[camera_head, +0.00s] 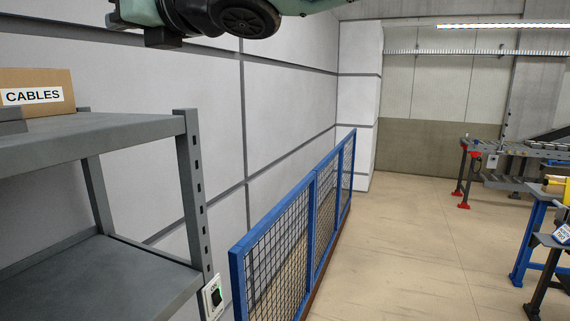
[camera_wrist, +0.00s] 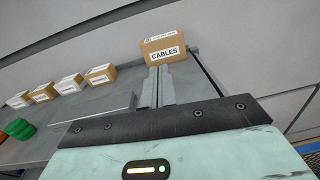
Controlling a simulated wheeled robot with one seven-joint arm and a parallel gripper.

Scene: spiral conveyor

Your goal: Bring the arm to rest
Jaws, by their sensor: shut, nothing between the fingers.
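My arm shows at the top of the head view, raised in front of the pale wall, with only its underside in frame. In the wrist view my gripper (camera_wrist: 159,72) is shut with nothing between its fingers. Its fingertips point toward a cardboard box labelled CABLES (camera_wrist: 164,50), which stands on the grey shelf. The fingers overlap the area just below the box in that picture; I cannot tell the exact gap. The same box (camera_head: 50,80) shows in the head view at the left edge.
The grey shelf rack (camera_head: 110,127) stands close at left. A blue mesh fence (camera_head: 312,225) runs along the wall. Conveyor parts (camera_head: 500,150) and a blue-legged stand (camera_head: 530,235) are at right. The floor between is clear. Several more boxes and green and orange items sit on the shelf.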

